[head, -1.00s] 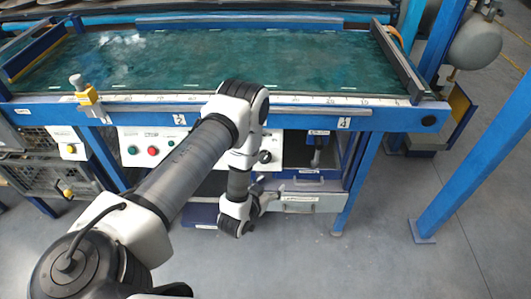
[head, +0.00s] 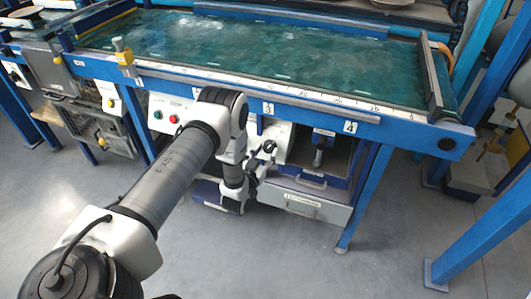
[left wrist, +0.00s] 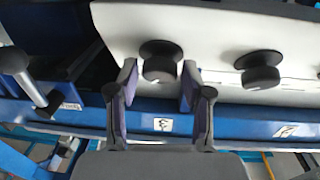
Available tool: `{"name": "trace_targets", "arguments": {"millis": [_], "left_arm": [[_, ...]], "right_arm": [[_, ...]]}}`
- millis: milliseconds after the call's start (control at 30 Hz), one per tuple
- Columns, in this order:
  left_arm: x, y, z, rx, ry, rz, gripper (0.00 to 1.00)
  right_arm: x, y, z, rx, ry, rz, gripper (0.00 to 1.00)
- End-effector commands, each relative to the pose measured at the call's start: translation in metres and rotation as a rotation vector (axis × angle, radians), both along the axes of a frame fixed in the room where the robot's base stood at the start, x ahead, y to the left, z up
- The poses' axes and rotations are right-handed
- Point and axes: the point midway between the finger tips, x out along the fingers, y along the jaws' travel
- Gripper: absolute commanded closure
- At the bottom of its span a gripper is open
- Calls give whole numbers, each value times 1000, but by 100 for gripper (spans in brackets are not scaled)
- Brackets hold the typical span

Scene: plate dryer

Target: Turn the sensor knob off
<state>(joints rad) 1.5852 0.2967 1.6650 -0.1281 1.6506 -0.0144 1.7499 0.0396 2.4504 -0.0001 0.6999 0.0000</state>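In the left wrist view a round black knob (left wrist: 160,62) sits on a white panel (left wrist: 215,35), with a second black knob (left wrist: 260,70) to its right. I cannot read a label saying which is the sensor knob. My left gripper (left wrist: 158,85) is open, with one finger on each side of the first knob. Whether the fingers touch it is unclear. In the head view a black knob (head: 269,146) shows just right of my left forearm, with my left gripper (head: 262,162) close below it. My arm hides part of the panel. My right gripper is not in view.
The green-topped table (head: 270,60) with a blue frame stands above the panel. Green and red buttons (head: 174,119) sit left of my arm. A grey drawer (head: 300,203) is below right, and a blue post (head: 485,215) stands at the right. The floor in front is clear.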

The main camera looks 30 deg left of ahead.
Motion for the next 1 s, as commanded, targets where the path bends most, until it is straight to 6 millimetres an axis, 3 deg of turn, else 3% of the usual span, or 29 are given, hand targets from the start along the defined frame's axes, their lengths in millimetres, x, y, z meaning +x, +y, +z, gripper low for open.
{"name": "trace_targets", "arguments": {"millis": [33,100,567,1000], "left_arm": [[0,0,0,0,0,0,79],[0,0,0,0,0,0,96],[0,-1,-1,-48,-11,27,96],[2,-6,-1,-316,-77,185,96]], "right_arm": [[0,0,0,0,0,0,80],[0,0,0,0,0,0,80],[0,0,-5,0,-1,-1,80],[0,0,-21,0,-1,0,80]]}}
